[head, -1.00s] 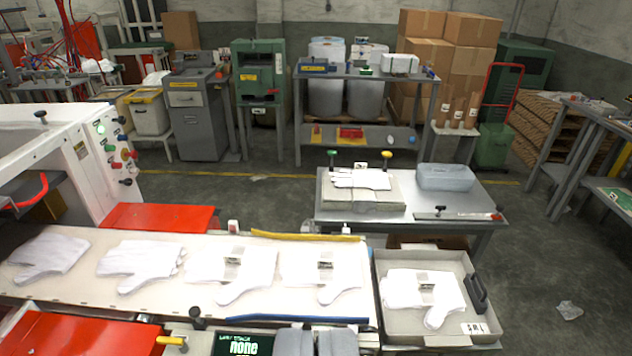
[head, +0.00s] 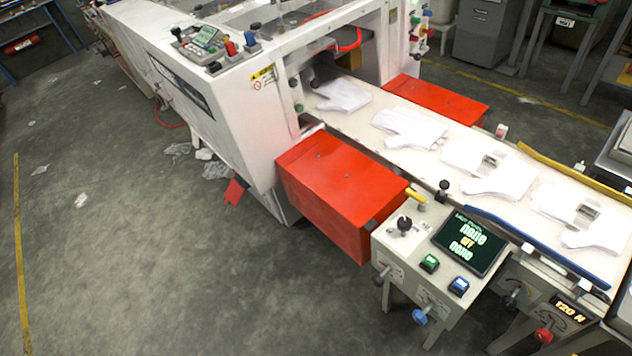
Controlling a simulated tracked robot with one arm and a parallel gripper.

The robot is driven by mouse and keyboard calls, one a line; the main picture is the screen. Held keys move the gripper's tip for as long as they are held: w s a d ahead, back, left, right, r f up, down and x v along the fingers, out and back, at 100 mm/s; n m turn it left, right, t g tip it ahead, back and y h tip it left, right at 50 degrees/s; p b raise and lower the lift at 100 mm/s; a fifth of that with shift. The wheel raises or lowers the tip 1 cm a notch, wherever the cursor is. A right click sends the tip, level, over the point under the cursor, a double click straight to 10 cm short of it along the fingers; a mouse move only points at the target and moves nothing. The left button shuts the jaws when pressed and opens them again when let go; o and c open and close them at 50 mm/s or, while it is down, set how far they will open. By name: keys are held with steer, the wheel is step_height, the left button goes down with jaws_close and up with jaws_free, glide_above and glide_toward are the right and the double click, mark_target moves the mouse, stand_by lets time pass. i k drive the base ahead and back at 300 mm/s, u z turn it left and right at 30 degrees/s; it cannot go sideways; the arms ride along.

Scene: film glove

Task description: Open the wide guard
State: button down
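A wide red box-like cover (head: 340,185), which looks like the wide guard, sits on the near side of the conveyor beside the white machine. Its top lies flat and it looks shut. A yellow handle (head: 415,195) is at its right end, next to the control panel. A second red cover (head: 436,99) is on the far side of the conveyor. No label on either cover is readable. My gripper is outside the present view.
White gloves (head: 410,128) lie on the conveyor belt (head: 450,165). A control box with a dark screen (head: 470,243), buttons and knobs stands right of the near cover. The white machine (head: 225,100) rises behind. Open floor (head: 130,240) lies to the left, with scraps near the machine.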

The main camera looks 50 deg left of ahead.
mark_target(369, 186)
steer(key=u, duration=0.4)
steer(key=k, duration=1)
steer(key=u, duration=0.8)
steer(key=i, duration=1.2)
steer(key=z, duration=0.45)
